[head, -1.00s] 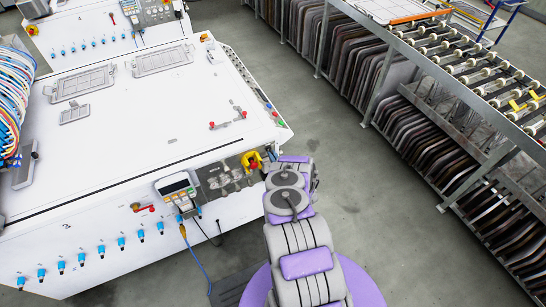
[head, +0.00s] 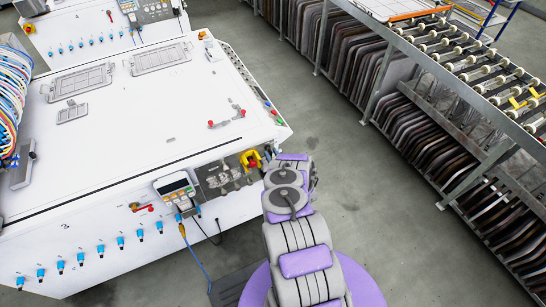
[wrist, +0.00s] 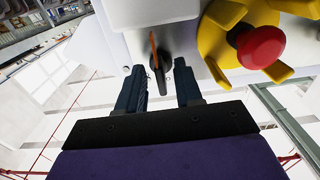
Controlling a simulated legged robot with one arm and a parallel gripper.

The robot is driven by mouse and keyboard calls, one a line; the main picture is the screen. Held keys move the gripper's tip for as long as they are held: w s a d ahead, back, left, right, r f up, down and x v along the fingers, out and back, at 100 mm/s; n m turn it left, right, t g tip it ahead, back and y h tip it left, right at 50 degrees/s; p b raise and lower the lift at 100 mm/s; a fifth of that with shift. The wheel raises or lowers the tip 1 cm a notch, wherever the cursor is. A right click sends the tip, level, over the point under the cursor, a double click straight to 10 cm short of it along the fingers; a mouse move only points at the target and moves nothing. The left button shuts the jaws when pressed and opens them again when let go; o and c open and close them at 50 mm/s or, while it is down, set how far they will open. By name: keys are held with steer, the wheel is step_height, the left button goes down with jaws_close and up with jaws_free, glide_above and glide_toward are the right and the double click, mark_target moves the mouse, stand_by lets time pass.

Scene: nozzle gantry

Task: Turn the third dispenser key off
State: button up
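The machine marked 3 (head: 130,120) is a large white unit with a flat top. In the wrist view a dark key with an orange edge (wrist: 158,62) stands out from its light panel, beside a yellow emergency-stop guard with a red button. My gripper (wrist: 160,78) is open, with one dark finger on each side of the key's lower end. The key shows between the fingers, with gaps visible on both sides. How deep it sits between them is unclear. In the head view my arm reaches the machine's front right corner; the gripper and key cannot be made out there.
The yellow emergency-stop guard (head: 251,161) is close beside the key; its red button (wrist: 261,46) sticks out. A control pendant (head: 176,188) hangs on the front with cables below. Blue connectors line the front. A rack with rollers (head: 480,75) stands right, across clear floor.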

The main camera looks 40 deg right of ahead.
steer(key=v, duration=1.7)
steer(key=shift+s+b, duration=0.15)
steer(key=shift+b, duration=0.2)
